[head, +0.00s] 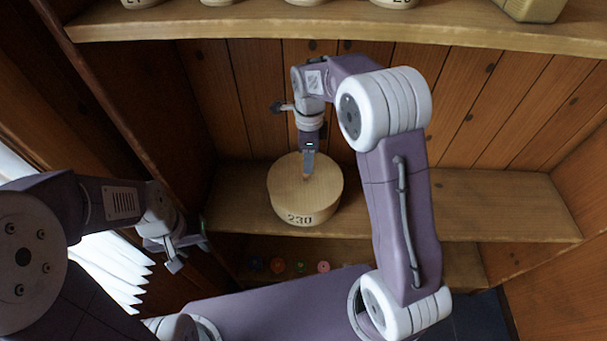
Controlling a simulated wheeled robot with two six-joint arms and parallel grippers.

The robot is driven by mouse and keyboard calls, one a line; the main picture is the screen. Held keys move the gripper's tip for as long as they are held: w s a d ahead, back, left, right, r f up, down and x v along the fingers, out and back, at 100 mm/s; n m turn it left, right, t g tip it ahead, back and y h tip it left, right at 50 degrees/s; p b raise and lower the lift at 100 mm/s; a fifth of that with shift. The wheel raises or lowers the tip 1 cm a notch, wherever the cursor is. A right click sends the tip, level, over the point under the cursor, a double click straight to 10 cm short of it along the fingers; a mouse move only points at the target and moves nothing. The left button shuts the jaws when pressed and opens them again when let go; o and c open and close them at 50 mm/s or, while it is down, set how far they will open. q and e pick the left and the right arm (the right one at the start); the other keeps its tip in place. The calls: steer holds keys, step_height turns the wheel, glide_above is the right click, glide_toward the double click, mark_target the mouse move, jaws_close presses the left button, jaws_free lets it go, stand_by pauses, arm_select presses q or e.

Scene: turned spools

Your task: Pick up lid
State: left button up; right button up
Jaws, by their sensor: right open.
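A round pale wooden box (300,214) marked 230 stands on the middle shelf. Its flat round lid (285,175) forms the top, and the seam between them is not clear. My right gripper (307,174) points down onto the middle of the lid, with its fingertips at or just above the top face. It is open, and a small knob between the fingers cannot be made out. My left gripper (182,254) hangs at the left by the cabinet's side, away from the box. Its jaw gap is not clear.
The middle shelf (490,205) is bare to the right of the box. The upper shelf (260,24) holds more round boxes and overhangs behind my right arm. Small coloured discs, one of them pink (323,267), sit on the lower shelf. A white pleated object (110,265) is at the left.

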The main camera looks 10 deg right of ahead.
mark_target(305, 178)
steer(key=shift+s+f, duration=0.1)
steer(key=shift+f, duration=0.5)
steer(key=shift+w+a+f, duration=0.3)
steer(key=shift+w+f, duration=0.1)
steer(key=shift+f, duration=0.1)
step_height(305, 178, down, 5)
jaws_close()
